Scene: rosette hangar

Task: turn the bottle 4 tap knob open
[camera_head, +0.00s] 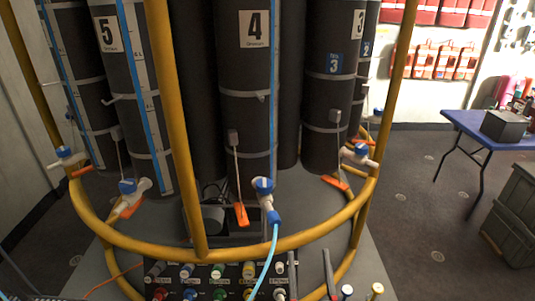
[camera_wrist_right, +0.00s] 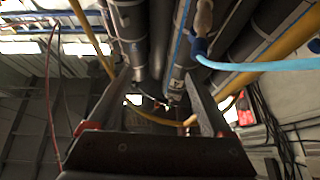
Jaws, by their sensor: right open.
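Bottle 4 (camera_head: 250,75) is a tall dark cylinder with a white "4" label. At its foot is the tap with a blue knob (camera_head: 263,184) on a white body, above the yellow rail. A light blue hose (camera_head: 263,262) hangs from the tap's blue connector (camera_head: 273,217). My right gripper (camera_head: 311,258) is at the bottom of the head view, open and empty, below and right of the tap, apart from it. In the right wrist view my two fingers (camera_wrist_right: 156,80) are spread, and a white tap body (camera_wrist_right: 203,18) with the hose (camera_wrist_right: 265,64) shows upper right. My left gripper is not in view.
A yellow tube frame (camera_head: 170,120) rings the bottles, with an upright left of bottle 4. Other taps with blue knobs stand left (camera_head: 127,186) and right (camera_head: 361,149). A panel of coloured fittings (camera_head: 217,272) lies below. A blue table (camera_head: 480,128) stands right.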

